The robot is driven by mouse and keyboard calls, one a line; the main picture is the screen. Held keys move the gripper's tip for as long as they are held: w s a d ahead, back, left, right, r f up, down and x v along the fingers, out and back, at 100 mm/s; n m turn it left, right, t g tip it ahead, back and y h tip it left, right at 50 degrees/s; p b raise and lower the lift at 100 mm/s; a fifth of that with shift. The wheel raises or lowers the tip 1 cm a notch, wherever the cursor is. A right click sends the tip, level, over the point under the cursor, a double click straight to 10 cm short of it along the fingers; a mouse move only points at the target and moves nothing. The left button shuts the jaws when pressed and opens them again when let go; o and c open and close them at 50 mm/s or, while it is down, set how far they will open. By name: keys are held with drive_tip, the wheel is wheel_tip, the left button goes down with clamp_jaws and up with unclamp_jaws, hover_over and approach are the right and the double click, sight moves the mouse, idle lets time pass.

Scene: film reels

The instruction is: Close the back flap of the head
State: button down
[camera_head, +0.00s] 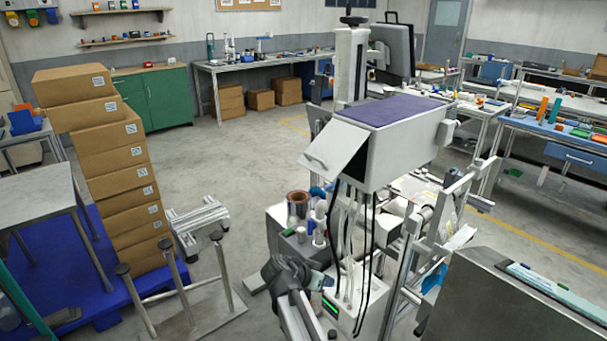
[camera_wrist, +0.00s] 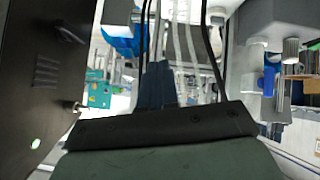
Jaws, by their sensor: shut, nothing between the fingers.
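The head (camera_head: 410,135) is a pale box with a purple top, held up on a stand in the head view. Its back flap (camera_head: 335,146) stands open on the left end, tilted outward and down, with a small handle at its lower edge. The dark opening shows beside it. My gripper (camera_head: 323,281) is below the head and apart from the flap, near the hanging cables. In the wrist view the blue-grey fingers of my gripper (camera_wrist: 158,84) are together and empty. I cannot make out the flap in the wrist view.
Black cables (camera_head: 369,255) hang from the head down to a white box (camera_head: 352,312); cables (camera_wrist: 212,50) also cross the wrist view. A dark panel (camera_wrist: 40,75) fills its left side. A reel (camera_head: 298,204) and bottles stand left of the cables. Stacked cartons (camera_head: 125,190) are farther left.

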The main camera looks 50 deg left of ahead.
drive_tip(key=s+a+r, duration=0.2)
drive_tip(key=r, duration=0.6)
drive_tip(key=s+a+r+m, duration=0.1)
drive_tip(key=s+a+r, duration=0.15)
drive_tip(key=r, duration=0.55)
drive_tip(key=s+a+r, duration=0.1)
drive_tip(key=a+r, duration=0.2)
drive_tip(key=r, duration=0.5)
drive_tip(key=m, duration=0.2)
approach(311, 157)
drive_tip(key=shift+y, duration=0.4)
drive_tip(key=x, duration=0.6)
drive_tip(key=shift+w+d+f, duration=0.2)
drive_tip(key=shift+w+d, duration=0.15)
